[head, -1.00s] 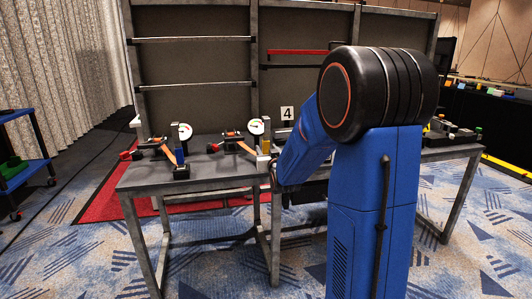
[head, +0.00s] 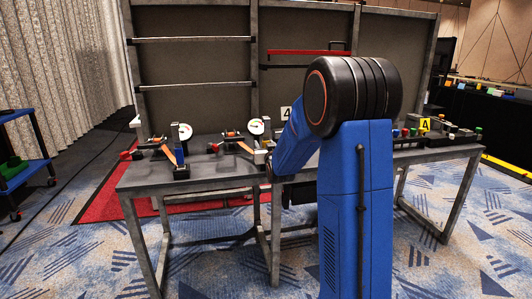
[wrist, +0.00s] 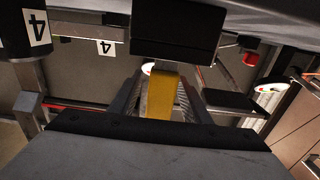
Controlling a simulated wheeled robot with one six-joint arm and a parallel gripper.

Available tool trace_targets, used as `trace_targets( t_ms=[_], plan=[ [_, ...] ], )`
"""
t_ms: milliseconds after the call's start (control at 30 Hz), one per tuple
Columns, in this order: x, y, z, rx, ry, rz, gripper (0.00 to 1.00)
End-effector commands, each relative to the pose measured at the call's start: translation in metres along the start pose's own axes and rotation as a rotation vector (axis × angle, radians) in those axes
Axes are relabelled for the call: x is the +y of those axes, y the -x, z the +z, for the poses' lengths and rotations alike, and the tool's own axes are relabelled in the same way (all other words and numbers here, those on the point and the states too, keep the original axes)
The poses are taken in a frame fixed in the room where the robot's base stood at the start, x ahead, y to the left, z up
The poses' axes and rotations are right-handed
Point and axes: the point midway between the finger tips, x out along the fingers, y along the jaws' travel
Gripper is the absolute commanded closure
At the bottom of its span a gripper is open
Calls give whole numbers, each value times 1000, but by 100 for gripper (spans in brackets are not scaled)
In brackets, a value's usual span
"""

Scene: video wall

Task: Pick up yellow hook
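A yellow strip (wrist: 162,95), which I take to be the yellow hook, shows in the wrist view below a black block (wrist: 175,32). My gripper (wrist: 160,88) has its two ridged grey fingers on either side of this strip, close to it. The fingers look open, with a narrow gap beside the strip; I see no clear grip on it. In the head view a small yellow patch (head: 267,145) shows at the table's back, beside my arm. My arm hides the fingertips there.
The grey table (head: 205,178) carries two gauges (head: 185,132) (head: 256,126) with red-handled fittings. A number 4 sign (head: 286,113) stands behind my arm. More small coloured parts (head: 436,129) stand on the right. The table's front left is bare.

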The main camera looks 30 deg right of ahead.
Motion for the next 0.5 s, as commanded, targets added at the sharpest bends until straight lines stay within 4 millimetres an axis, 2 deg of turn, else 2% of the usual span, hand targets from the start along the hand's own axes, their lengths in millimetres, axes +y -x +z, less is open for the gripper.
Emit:
trace_targets(
  t_ms=[33, 167, 500],
  plan=[
    [0, 0, 0, 0, 0, 0, 69],
    [0, 0, 0, 0, 0, 0, 100],
    [0, 0, -5, 2, 0, 0, 100]
  ],
)
